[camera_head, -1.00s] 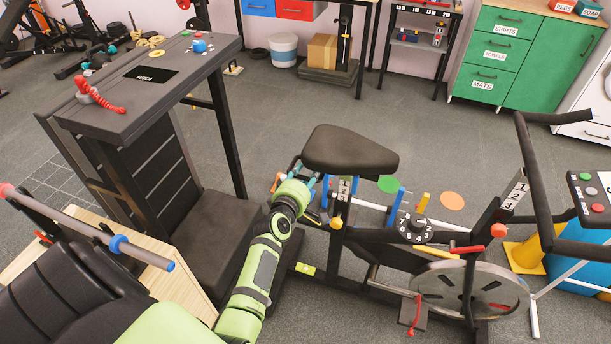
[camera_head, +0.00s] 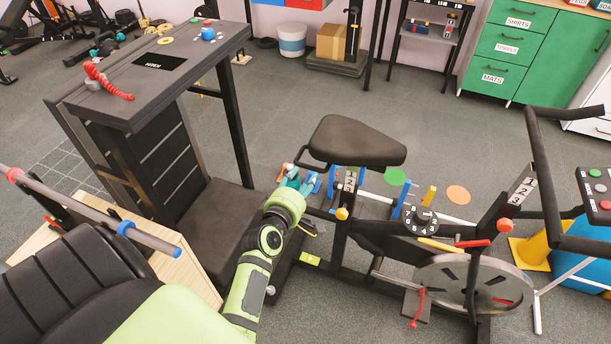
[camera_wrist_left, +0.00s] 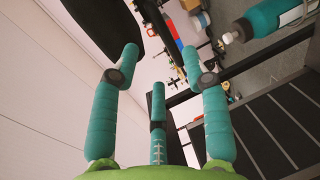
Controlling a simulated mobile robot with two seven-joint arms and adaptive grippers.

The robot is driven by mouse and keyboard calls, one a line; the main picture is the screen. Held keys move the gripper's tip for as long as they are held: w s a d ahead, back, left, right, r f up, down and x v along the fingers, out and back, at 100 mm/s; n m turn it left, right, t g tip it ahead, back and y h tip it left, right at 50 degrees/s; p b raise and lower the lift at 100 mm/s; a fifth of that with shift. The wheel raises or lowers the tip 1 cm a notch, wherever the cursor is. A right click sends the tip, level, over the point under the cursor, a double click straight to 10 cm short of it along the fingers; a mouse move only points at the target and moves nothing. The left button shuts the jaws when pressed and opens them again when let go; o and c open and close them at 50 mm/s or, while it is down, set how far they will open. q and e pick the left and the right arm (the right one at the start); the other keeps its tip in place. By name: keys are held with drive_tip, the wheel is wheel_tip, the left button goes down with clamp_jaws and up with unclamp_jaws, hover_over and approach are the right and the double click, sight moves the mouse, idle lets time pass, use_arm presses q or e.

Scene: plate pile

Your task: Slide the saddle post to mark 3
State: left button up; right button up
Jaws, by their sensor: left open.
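The exercise bike's black saddle (camera_head: 356,141) sits on a dark upright post with a white numbered scale plate (camera_head: 349,181) below it. Marks 2 and 3 are faintly readable; which mark the post stands at, I cannot tell. A yellow knob (camera_head: 342,213) is lower on the post. My left gripper (camera_head: 303,183) has teal fingers and is open, left of the post and below the saddle's left end, apparently apart from the post. In the left wrist view, the fingers (camera_wrist_left: 160,60) are spread with nothing between them, and the dark saddle (camera_wrist_left: 102,28) fills the upper left. My right gripper is out of view.
A black console stand (camera_head: 150,80) is left of the bike. The flywheel (camera_head: 470,285), dial (camera_head: 421,220) and handlebars (camera_head: 545,190) are to the right. A teal bottle (camera_wrist_left: 265,22) shows in the wrist view. Open grey floor (camera_head: 380,100) lies behind.

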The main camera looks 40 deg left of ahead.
sight(307, 165)
use_arm(q)
drive_tip(key=a+b, duration=0.1)
drive_tip(key=b, duration=0.2)
drive_tip(key=f+b, duration=0.1)
drive_tip(key=b, duration=0.2)
drive_tip(key=shift+w+a, duration=0.35)
drive_tip(key=shift+a, duration=0.05)
drive_tip(key=x, duration=0.6)
drive_tip(key=shift+w+r, duration=0.1)
drive_tip(key=shift+w, duration=0.2)
drive_tip(key=shift+c, duration=0.5)
clamp_jaws()
drive_tip(key=shift+r+p, duration=0.1)
drive_tip(key=shift+p, duration=0.25)
